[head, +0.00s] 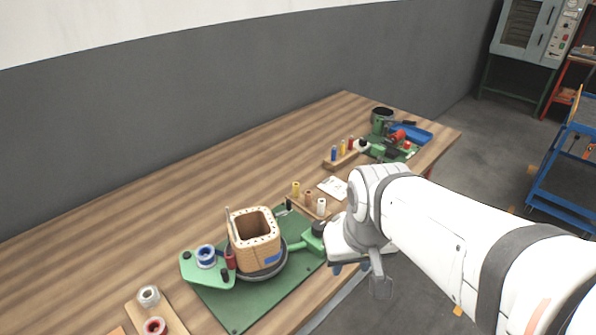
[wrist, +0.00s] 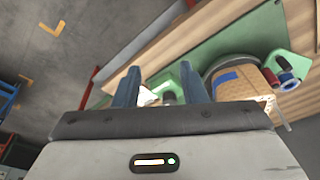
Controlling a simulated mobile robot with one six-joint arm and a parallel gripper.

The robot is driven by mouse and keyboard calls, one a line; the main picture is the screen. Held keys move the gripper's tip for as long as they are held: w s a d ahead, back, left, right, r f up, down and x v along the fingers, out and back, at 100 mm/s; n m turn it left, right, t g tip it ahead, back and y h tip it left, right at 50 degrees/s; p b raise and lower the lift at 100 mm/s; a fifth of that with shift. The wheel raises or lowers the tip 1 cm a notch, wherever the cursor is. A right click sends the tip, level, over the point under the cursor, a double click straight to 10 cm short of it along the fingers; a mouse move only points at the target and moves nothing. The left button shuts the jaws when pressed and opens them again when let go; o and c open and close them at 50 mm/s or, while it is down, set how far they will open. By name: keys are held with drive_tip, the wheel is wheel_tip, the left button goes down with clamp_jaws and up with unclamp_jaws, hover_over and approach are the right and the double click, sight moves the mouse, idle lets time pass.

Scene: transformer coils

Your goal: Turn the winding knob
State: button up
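The coil winder stands on a green base plate (head: 240,303), with a square tan coil former (head: 255,228) on a round dark turntable (head: 262,274). A green arm (head: 305,242) runs from it to a dark knob (head: 318,228) beside my gripper; I cannot tell for sure that this is the winding knob. My gripper (head: 350,266) is at the table's front edge, right of the winder. In the wrist view its two blue fingers (wrist: 158,84) are apart. A small white and green part (wrist: 168,97) shows between or beyond them; contact cannot be told.
A blue-and-white spool (head: 206,254) sits on a green bracket left of the former. Another green station (head: 392,148) is at the far end. The wooden table (head: 110,230) is bare at the back left.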

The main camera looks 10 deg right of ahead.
drive_tip(key=shift+o, duration=0.8)
drive_tip(key=shift+w+r, duration=0.1)
drive_tip(key=shift+r, duration=0.05)
drive_tip(key=shift+o, duration=1.2)
drive_tip(key=w+n+g+p, duration=0.1)
drive_tip(key=w+n+p, duration=0.1)
drive_tip(key=w, duration=0.6)
drive_tip(key=shift+w+a+r, duration=0.35)
drive_tip(key=shift+a+r, duration=0.1)
drive_tip(key=n+g+p, duration=0.2)
drive_tip(key=n+p, duration=0.1)
drive_tip(key=n, duration=0.1)
hover_over(319, 225)
wheel_tip(319, 225, down, 5)
drive_tip(key=shift+s, duration=0.1)
drive_tip(key=shift+f, duration=0.3)
wheel_tip(319, 225, down, 8)
drive_tip(key=shift+r, duration=0.25)
drive_tip(key=shift+c, duration=0.4)
drive_tip(key=c, duration=0.9)
